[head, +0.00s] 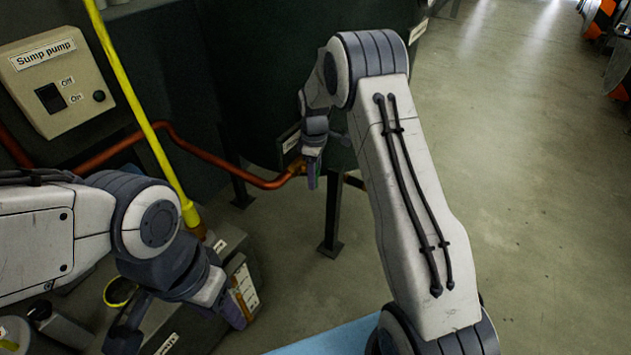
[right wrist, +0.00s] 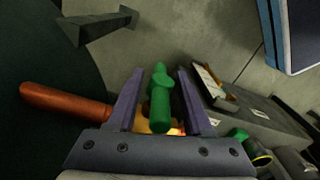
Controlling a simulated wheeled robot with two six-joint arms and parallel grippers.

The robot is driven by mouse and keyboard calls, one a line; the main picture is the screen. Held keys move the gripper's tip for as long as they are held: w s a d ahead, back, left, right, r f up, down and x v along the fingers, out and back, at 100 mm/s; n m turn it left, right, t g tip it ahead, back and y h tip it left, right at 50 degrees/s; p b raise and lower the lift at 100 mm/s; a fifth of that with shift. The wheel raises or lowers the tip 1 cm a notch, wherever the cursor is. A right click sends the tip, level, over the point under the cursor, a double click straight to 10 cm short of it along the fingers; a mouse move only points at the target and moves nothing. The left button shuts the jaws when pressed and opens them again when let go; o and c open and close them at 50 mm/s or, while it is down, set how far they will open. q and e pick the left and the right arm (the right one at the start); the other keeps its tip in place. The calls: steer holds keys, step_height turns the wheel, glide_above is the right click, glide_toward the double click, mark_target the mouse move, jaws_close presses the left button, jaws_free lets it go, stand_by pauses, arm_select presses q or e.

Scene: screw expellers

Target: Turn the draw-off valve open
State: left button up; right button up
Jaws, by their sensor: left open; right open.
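The draw-off valve has a green handle (right wrist: 160,100) and a brass body (right wrist: 160,128), seen in the right wrist view. The handle stands between the two purple fingers of my right gripper (right wrist: 160,82), which is open with gaps on both sides. In the head view my right gripper (head: 313,170) is at the valve below the dark tank, largely hiding it; a bit of brass (head: 297,166) shows beside it. My left gripper (head: 182,325) is open and empty at the lower left, over a grey box.
A copper pipe (head: 185,147) runs to the valve. A yellow pole (head: 140,110) stands between my arms. A sump pump switch box (head: 57,82) is at the upper left. A dark tank leg (head: 332,225) stands close to my right gripper.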

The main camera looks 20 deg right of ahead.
steer(key=shift+f, duration=0.7)
steer(key=shift+s+d, duration=0.1)
jaws_close()
